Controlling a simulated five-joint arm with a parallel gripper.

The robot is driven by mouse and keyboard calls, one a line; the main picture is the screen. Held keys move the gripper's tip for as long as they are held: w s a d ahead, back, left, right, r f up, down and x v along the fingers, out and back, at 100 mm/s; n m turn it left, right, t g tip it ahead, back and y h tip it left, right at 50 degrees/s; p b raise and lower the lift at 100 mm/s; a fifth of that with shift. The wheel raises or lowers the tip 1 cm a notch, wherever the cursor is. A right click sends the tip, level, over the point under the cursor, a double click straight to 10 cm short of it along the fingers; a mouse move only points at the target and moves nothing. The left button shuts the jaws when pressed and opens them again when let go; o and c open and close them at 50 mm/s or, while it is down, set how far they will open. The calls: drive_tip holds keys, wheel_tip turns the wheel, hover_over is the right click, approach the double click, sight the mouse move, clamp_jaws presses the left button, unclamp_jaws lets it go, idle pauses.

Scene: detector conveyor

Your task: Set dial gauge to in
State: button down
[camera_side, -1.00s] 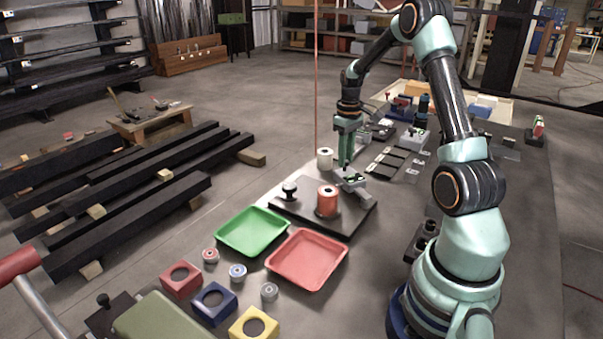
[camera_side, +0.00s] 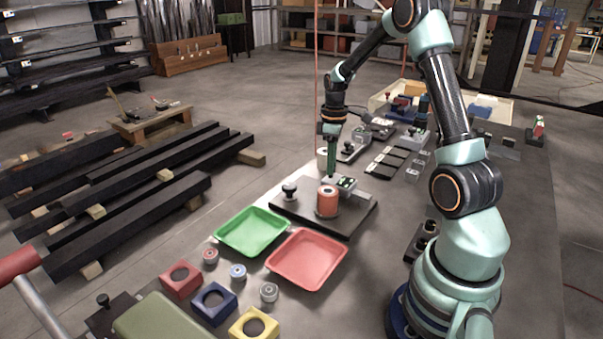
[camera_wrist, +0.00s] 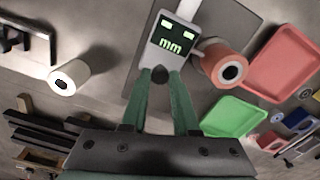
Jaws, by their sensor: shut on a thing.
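The dial gauge (camera_wrist: 170,45) is a grey body whose dark screen shows green "mm" and two green blocks. In the side view the gauge (camera_side: 346,184) is on the dark base plate, behind the orange cylinder. My gripper (camera_wrist: 161,73) has its green fingers at the near end of the gauge, on either side of a dark round piece (camera_wrist: 159,75). The jaws are shut on this end of the gauge; the exact contact is hard to see. In the side view my gripper (camera_side: 330,176) points down.
The orange cylinder (camera_side: 327,202) stands close beside the gauge. A white cylinder (camera_side: 322,158) stands behind. A green tray (camera_side: 252,232) and a red tray (camera_side: 308,259) lie in front.

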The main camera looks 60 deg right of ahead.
drive_tip(key=shift+a, duration=0.15)
drive_tip(key=c, duration=0.7)
unclamp_jaws()
drive_tip(key=shift+r, duration=0.1)
wheel_tip(320, 180, up, 12)
drive_tip(key=s+a+r+m+t, duration=0.1)
drive_tip(key=s+a+t, duration=0.1)
drive_tip(key=a, duration=0.6)
drive_tip(key=s+a+r+m+t, duration=0.1)
drive_tip(key=s+a, duration=0.2)
drive_tip(key=a, duration=0.5)
drive_tip(key=s+a+r+m+t, duration=0.1)
drive_tip(key=s+a+t, duration=0.1)
drive_tip(key=a, duration=0.7)
drive_tip(key=shift+s+r+m+t, duration=0.3)
drive_tip(key=shift+s+r+m, duration=0.05)
drive_tip(key=shift+s+m, duration=0.1)
